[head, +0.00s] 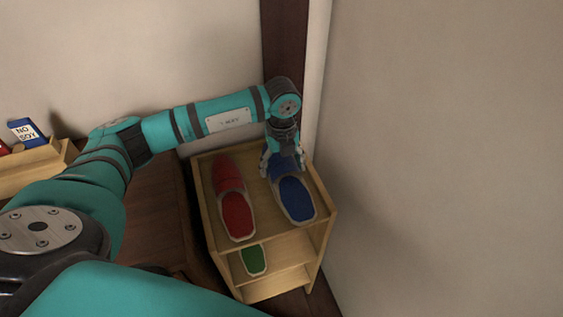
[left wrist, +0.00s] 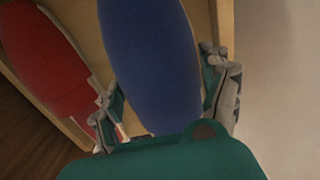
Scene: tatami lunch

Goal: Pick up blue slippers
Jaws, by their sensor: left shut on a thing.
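The blue slippers (head: 296,200) lie on the top of a small wooden shelf, at its right side, with the toe end toward the wall. My left gripper (head: 283,168) reaches down from above at the toe end and is shut on the blue slippers. In the left wrist view the blue slippers (left wrist: 152,60) lie between the two fingers of my left gripper (left wrist: 160,105), one finger on each side. The toe end is partly hidden by the gripper in the head view. I do not see my right gripper.
Red slippers (head: 236,214) lie to the left on the same wooden shelf (head: 262,232). A green slipper (head: 253,260) is on the lower level. A wall (head: 440,150) stands close on the right. A wooden box with a blue sign (head: 25,132) is at far left.

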